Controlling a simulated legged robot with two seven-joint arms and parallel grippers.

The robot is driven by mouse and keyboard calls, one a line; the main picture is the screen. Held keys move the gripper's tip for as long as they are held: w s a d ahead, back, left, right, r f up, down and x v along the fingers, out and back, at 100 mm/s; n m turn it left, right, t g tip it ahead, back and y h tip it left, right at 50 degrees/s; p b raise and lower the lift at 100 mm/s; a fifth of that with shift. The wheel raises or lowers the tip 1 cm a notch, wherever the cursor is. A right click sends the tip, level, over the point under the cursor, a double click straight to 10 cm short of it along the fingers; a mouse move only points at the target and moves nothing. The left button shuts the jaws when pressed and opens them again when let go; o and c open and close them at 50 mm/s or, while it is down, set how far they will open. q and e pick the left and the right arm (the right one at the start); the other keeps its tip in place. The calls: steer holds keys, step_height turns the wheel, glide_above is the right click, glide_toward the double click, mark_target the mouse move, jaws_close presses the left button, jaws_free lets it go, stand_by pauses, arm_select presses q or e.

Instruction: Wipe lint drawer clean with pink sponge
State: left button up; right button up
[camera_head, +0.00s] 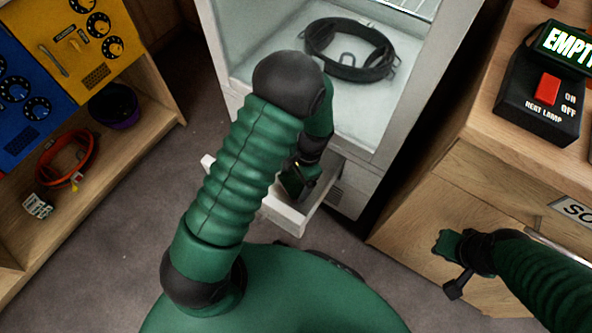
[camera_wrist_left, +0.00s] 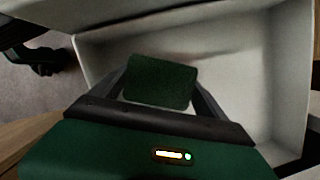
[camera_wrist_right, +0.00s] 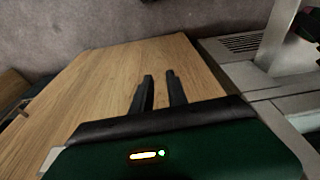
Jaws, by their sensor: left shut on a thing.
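The pale lint drawer (camera_head: 285,216) is pulled out low at the front of the white cabinet; its inside (camera_wrist_left: 240,75) fills much of the left wrist view. My left gripper (camera_head: 302,178) reaches down into it. It is shut on a dark green pad (camera_wrist_left: 160,80), apparently the sponge; no pink side shows. Whether the pad touches the drawer floor, I cannot tell. A faint dark streak shows behind it. My right gripper (camera_wrist_right: 159,90) is empty, with a narrow gap between its fingers, near the wooden cabinet on the right.
The wooden cabinet (camera_head: 430,200) at right carries a heat lamp switch box (camera_head: 540,95). A wooden shelf (camera_head: 110,150) with an orange coil (camera_head: 68,158) stands at left. Grey floor lies between.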

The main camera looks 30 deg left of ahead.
arm_select(q)
step_height(320, 180, up, 2)
steer(key=shift+a+p, duration=0.15)
steer(key=shift+p, duration=0.55)
steer(key=p+v, duration=0.2)
steer(key=p, duration=0.1)
steer(key=shift+s+r, duration=0.25)
steer(key=shift+r, duration=0.4)
arm_select(e)
steer(key=v, duration=0.5)
steer(key=shift+w+a+r, duration=0.25)
steer(key=shift+w+r, duration=0.1)
arm_select(q)
steer(key=shift+a, duration=0.1)
arm_select(e)
steer(key=shift+f, duration=0.1)
